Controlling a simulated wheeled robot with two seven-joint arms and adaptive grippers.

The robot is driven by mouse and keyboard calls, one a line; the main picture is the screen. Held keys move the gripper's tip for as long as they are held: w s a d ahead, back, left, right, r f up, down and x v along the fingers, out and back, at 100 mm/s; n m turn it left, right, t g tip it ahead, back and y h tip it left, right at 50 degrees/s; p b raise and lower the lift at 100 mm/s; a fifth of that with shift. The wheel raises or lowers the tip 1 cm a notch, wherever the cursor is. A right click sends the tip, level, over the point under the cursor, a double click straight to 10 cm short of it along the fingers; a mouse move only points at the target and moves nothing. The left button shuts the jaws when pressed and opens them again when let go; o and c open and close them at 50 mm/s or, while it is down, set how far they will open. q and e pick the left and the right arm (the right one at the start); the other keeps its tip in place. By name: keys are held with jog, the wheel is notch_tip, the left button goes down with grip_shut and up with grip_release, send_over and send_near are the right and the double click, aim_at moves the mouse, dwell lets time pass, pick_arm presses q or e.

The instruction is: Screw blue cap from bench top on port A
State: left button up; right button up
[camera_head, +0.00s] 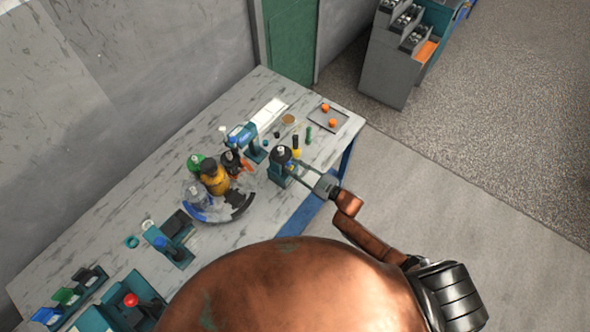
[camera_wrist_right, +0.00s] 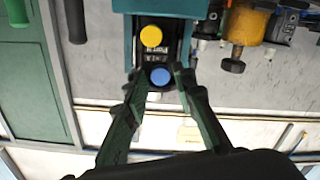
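The hydraulic motor (camera_head: 281,168) stands on the bench (camera_head: 115,243) near its front edge, a teal block with a dark top. In the right wrist view the teal body (camera_wrist_right: 172,8) fills the top middle. A yellow cap (camera_wrist_right: 151,36) and a blue cap (camera_wrist_right: 160,77) sit one above the other on its dark face; port lettering is too small to read. My right gripper (camera_head: 312,176) reaches in from the right, close to the motor. In the wrist view its fingers (camera_wrist_right: 160,84) are apart, one on each side of the blue cap, with small gaps visible. My left gripper is not in view.
A flat tray (camera_head: 343,119) with orange pieces lies at the far right corner. A teal holder with a blue-topped item (camera_head: 160,244) is farther left. Floor right of the bench is clear.

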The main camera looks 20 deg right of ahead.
jog(key=n+b, duration=0.1)
jog(key=n, duration=0.2)
jog(key=shift+f, duration=0.2)
jog(key=shift+r+n, duration=0.15)
jog(key=shift+n, duration=0.65)
grip_shut()
